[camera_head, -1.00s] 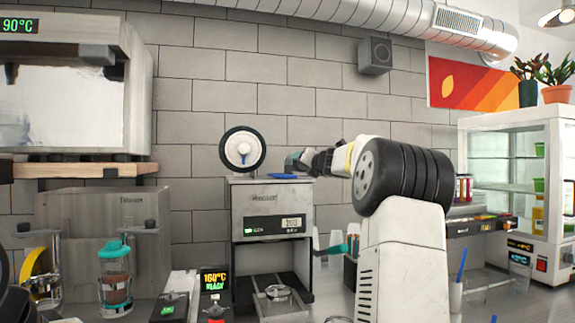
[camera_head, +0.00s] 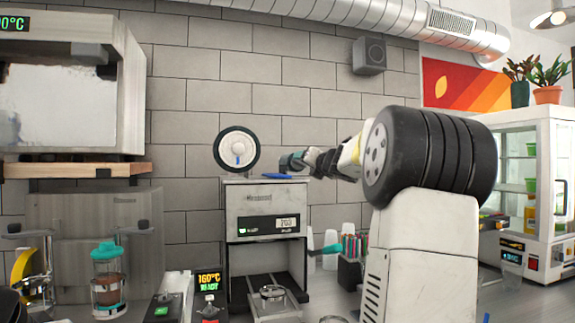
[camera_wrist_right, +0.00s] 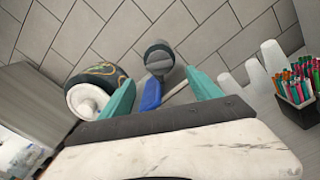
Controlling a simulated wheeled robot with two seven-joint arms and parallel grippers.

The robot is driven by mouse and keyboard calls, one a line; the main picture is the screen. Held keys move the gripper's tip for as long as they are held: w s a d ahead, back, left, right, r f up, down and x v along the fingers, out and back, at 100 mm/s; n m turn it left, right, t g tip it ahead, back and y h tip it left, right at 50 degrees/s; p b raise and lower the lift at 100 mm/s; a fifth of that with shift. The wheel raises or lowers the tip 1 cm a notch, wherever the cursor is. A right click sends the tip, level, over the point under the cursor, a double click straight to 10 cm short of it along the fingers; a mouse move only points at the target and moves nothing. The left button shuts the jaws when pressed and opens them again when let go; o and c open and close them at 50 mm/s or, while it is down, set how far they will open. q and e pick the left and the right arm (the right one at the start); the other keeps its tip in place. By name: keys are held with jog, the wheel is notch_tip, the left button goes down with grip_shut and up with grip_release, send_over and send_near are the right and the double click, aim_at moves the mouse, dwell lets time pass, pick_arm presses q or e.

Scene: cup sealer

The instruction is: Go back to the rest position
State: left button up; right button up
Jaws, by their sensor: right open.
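The cup sealer (camera_head: 262,205) is a grey box with a lit display and a dark lower bay on the counter. A round white-and-black reel (camera_head: 238,149) stands on its top, and a blue piece (camera_head: 277,176) lies beside it. My right gripper (camera_head: 290,163) is at the right end of the sealer's top. In the right wrist view the gripper (camera_wrist_right: 160,92) has its teal fingers spread apart. The blue piece (camera_wrist_right: 151,95) shows in the gap, not visibly touched by either finger. My left gripper is not in view.
A teal-topped jar (camera_head: 108,280) and a metal machine under a wooden shelf (camera_head: 75,170) are at left. A glass display cabinet (camera_head: 540,190) is at right.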

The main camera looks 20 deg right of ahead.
jog(key=s+a+f+n+g+y, duration=0.2)
jog(key=s+a+f+n, duration=0.25)
jog(key=a+n, duration=0.35)
jog(key=s+a+f+n+g+y, duration=0.2)
jog(key=s+a+f+n, duration=0.1)
jog(key=s+a+n, duration=0.4)
jog(key=s+a+f+n+g+y, duration=0.25)
jog(key=s+a+n, duration=0.25)
jog(key=a+n, duration=0.35)
jog(key=s+f+n+g+h, duration=0.3)
jog(key=s+f+n+g, duration=0.2)
jog(key=s+f+n, duration=1.4)
jog(key=s, duration=0.3)
jog(key=shift+a+f+n, duration=0.25)
jog(key=shift+f+n, duration=0.05)
jog(key=shift+n, duration=0.05)
